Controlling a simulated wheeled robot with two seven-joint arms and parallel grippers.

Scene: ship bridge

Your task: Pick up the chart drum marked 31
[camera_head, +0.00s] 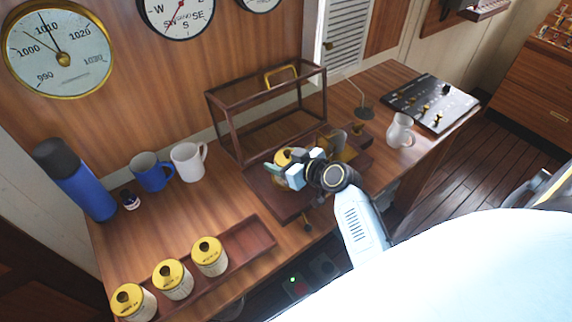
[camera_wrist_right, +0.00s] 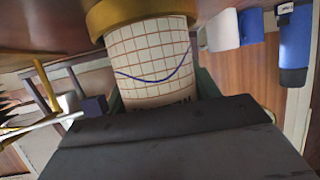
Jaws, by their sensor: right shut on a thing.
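A chart drum (camera_head: 283,157) with a yellow end stands over the dark wooden instrument base, partly hidden behind my right gripper (camera_head: 292,171). In the right wrist view the drum (camera_wrist_right: 150,55) fills the space between the fingers: white gridded paper, a blue curved line, a brass-coloured rim. My right gripper is shut on it; I cannot tell whether it touches the base. Its number is not readable. Three similar yellow-topped drums (camera_head: 133,302), (camera_head: 172,279), (camera_head: 209,256) stand in a wooden tray (camera_head: 251,239) at lower left. My left gripper is not in view.
A wood-framed glass case (camera_head: 207,100) stands right behind the instrument base (camera_head: 272,200). A blue flask (camera_head: 85,190), blue mug (camera_head: 152,173) and white mug (camera_head: 187,163) stand left. Another white mug (camera_head: 400,133) and a dark control panel (camera_head: 430,101) are right. The tray's right end is empty.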

